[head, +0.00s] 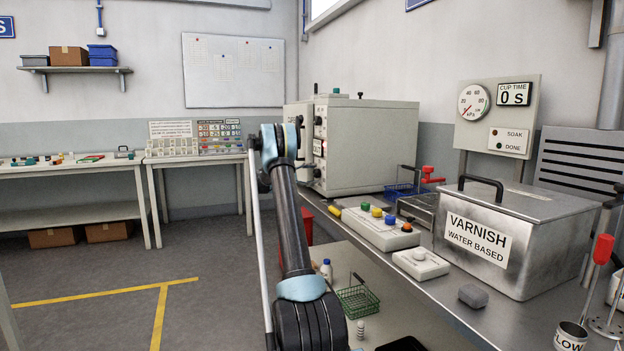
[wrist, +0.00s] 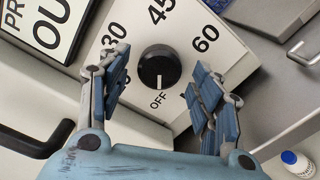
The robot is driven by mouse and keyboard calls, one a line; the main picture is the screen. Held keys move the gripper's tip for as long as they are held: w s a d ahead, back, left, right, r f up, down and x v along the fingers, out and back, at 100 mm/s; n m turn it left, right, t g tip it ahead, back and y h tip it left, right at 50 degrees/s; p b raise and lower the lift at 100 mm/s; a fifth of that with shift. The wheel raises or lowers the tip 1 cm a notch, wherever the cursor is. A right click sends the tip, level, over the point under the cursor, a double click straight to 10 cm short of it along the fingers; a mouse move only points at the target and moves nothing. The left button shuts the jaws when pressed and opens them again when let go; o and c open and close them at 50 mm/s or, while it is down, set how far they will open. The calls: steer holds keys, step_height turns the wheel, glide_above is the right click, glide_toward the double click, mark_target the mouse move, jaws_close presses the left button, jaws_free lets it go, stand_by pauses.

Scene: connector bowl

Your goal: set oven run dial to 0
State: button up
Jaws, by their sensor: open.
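The oven (head: 370,145) is a pale grey box on the bench in the head view, its front facing left. In the wrist view, a round black dial (wrist: 159,68) sits on a white plate marked 30, 45, 60 and OFF. A white line on the dial's lower part points down towards OFF. My gripper (wrist: 160,80) is open, with one blue finger on each side of the dial. Gaps show between fingers and dial, though I cannot tell the depth. In the head view my arm hides the gripper and this dial.
A sign ending in OUT (wrist: 48,25) is left of the dial plate. A dark handle (wrist: 35,142) lies at lower left and a metal handle (wrist: 303,52) at right. On the bench stand a button box (head: 375,228) and a varnish tank (head: 515,235).

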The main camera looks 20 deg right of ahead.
steer(key=a, duration=1.1)
steer(key=shift+s, duration=0.15)
steer(key=shift+a, duration=0.1)
